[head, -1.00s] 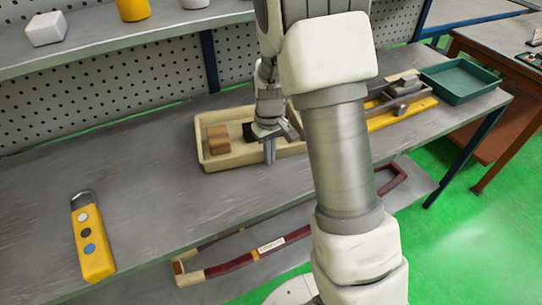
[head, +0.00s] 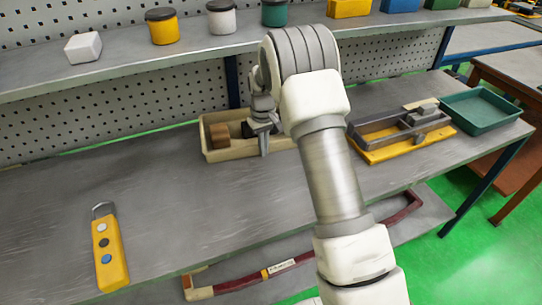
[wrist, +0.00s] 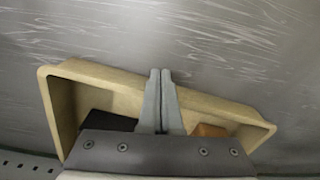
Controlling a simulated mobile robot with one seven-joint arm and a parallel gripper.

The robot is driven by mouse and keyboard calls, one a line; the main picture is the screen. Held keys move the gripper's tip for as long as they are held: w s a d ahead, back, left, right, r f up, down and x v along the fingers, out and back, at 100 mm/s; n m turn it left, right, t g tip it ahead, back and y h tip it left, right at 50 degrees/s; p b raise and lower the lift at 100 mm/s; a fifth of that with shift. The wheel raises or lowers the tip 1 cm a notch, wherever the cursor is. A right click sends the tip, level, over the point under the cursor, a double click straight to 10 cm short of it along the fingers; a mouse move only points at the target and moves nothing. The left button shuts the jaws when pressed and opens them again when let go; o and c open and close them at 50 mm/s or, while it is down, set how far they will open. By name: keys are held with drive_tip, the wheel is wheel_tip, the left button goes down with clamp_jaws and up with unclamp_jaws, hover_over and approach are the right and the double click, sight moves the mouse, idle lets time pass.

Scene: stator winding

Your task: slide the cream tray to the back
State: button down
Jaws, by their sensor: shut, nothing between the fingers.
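The cream tray (head: 228,153) stands on the grey bench near the back pegboard in the head view. It holds a brown block (head: 219,137) at its left and a dark block (head: 247,130). My gripper (head: 264,154) is shut and empty, pointing down at the tray's front wall, about mid-length. In the wrist view the tray (wrist: 85,72) lies behind the closed fingers (wrist: 160,72), whose tips overlap its front rim. I cannot tell whether they touch the wall. The tray's right end is partly hidden by my arm in the head view.
A grey fixture on a yellow base (head: 405,145) and a green tray (head: 482,110) stand to the right. A yellow handheld device (head: 109,252) lies at the front left. A shelf (head: 120,67) with several jars overhangs the back. The bench left of the tray is clear.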

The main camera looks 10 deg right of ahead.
drive_tip(key=shift+w+a, duration=0.3)
drive_tip(key=shift+w, duration=0.7)
drive_tip(key=shift+w+a, duration=0.3)
drive_tip(key=shift+w, duration=0.65)
drive_tip(key=shift+s, duration=0.15)
